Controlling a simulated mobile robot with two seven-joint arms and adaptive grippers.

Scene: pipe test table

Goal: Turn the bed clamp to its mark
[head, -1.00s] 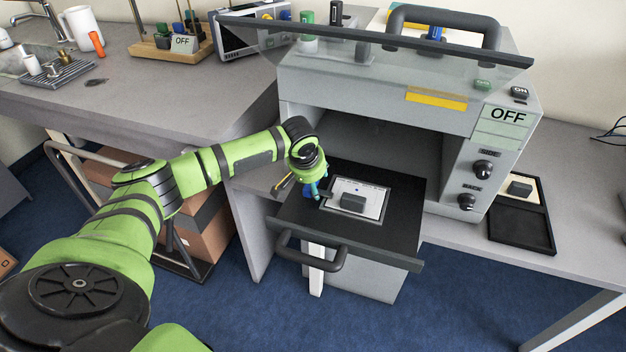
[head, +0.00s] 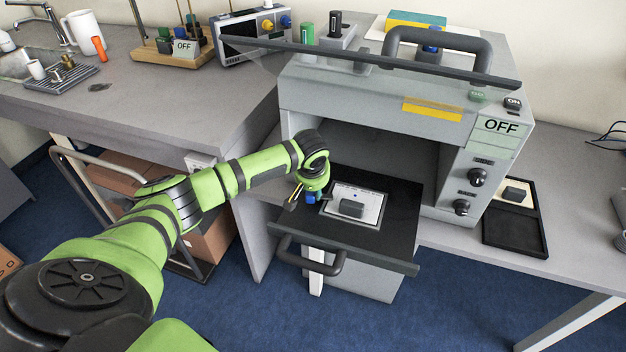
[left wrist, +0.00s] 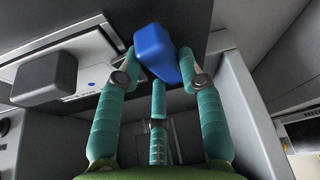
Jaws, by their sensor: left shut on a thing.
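The bed clamp is a blue block-like handle (head: 311,198) at the left side of the pulled-out black bed (head: 395,225). My left gripper (head: 312,190) reaches down over it, and its body hides part of the clamp. In the left wrist view the blue clamp (left wrist: 163,50) sits between the teal fingers of my left gripper (left wrist: 160,78), which are shut on it. A white plate (head: 345,212) with a dark grey block (head: 352,208) lies on the bed beside the clamp. A small blue dot shows on the plate in the left wrist view. My right gripper is out of view.
The grey machine (head: 360,100) stands behind the bed, with a raised clear shield, an OFF panel (head: 500,126) and two black knobs. The bed's front handle (head: 325,265) sticks out. A black tray (head: 515,235) lies at right.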

